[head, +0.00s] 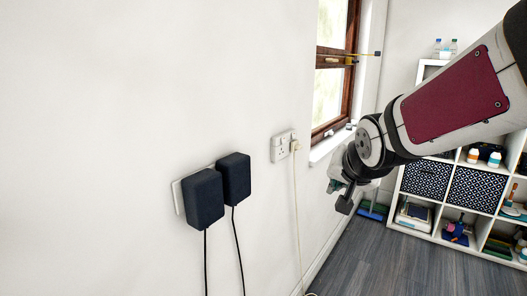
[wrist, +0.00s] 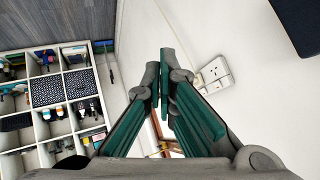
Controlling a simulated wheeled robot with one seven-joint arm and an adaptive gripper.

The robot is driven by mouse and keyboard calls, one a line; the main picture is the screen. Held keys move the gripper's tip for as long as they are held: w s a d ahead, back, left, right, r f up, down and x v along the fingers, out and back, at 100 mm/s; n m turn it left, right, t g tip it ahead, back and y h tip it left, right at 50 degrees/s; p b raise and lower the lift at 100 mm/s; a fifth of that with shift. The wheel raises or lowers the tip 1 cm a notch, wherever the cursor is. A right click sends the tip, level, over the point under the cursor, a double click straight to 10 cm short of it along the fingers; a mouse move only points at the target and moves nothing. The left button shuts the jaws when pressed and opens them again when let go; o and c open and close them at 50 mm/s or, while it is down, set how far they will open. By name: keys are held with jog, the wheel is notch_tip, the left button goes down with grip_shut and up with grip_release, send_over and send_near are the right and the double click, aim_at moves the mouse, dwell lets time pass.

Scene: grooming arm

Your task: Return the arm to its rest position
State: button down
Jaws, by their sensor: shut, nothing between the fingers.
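My arm, with a dark red panel, reaches in from the right side of the head view. My gripper (head: 344,198) hangs at its end, in front of the wall below the window. In the wrist view my gripper (wrist: 163,72) shows its green-padded fingers close together, with nothing held between them. It is apart from the white socket (wrist: 215,73), which lies to its right in that view.
Two black adapters (head: 206,198) (head: 235,178) are plugged in at the left wall. A double socket (head: 283,146) with a pale cable is further along. A cube shelf (head: 393,220) stands at the back right. Grey floor (head: 375,262) lies open below my gripper.

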jog(key=s+d+f+n+g, duration=0.1)
jog(key=s+n+g, duration=0.1)
jog(key=s, duration=1.3)
jog(key=s+d+f+n+g, duration=0.1)
jog(key=s+d+n+g, duration=0.1)
jog(key=s, duration=1.2)
jog(key=shift+s+n+g+p, duration=0.3)
jog(key=shift+s+n+g, duration=0.1)
jog(key=shift+g, duration=0.3)
